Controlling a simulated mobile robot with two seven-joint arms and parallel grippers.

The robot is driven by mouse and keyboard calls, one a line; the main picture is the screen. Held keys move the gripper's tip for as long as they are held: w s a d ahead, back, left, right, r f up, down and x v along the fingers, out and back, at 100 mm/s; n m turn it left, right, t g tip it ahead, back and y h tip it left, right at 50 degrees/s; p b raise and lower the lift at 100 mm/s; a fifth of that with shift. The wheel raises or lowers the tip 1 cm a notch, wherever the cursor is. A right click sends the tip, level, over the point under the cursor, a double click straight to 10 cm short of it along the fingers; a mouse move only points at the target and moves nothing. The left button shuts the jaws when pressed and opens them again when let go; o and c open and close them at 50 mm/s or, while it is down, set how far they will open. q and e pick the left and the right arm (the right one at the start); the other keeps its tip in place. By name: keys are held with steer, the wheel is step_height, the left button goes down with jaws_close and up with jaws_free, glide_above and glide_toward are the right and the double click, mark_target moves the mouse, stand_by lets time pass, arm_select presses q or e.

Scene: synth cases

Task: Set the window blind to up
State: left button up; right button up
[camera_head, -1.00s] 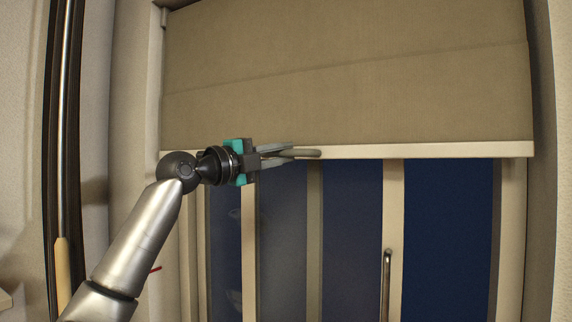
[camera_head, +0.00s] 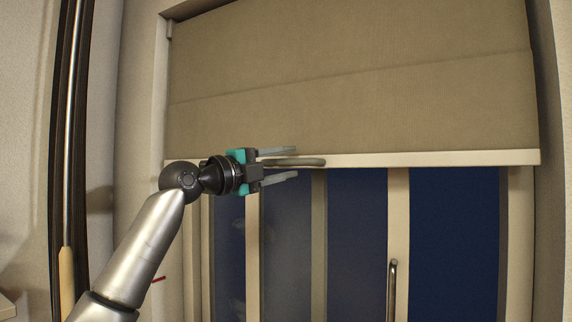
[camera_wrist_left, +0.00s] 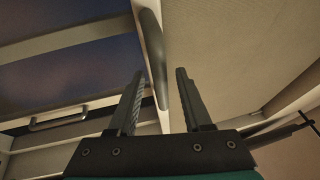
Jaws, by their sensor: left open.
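The window blind (camera_head: 350,85) is a tan fabric shade covering the upper part of the window. A pale rail (camera_head: 440,158) runs along its bottom edge, with a grey bar handle (camera_head: 305,162) on it. My left gripper (camera_head: 294,163) is open, with one finger above the handle and one below it. In the left wrist view the handle (camera_wrist_left: 152,55) reaches down between the spread fingers of my left gripper (camera_wrist_left: 160,73), and I see no finger closed on it. My right gripper is not in view.
Below the blind are dark blue window panes (camera_head: 455,235) between pale frame bars. A metal window handle (camera_head: 392,290) stands upright on one bar. A dark vertical strip with a rod (camera_head: 72,130) is at the left.

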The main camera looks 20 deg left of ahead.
arm_select(q)
steer(key=b+v, duration=0.6)
steer(key=v, duration=0.9)
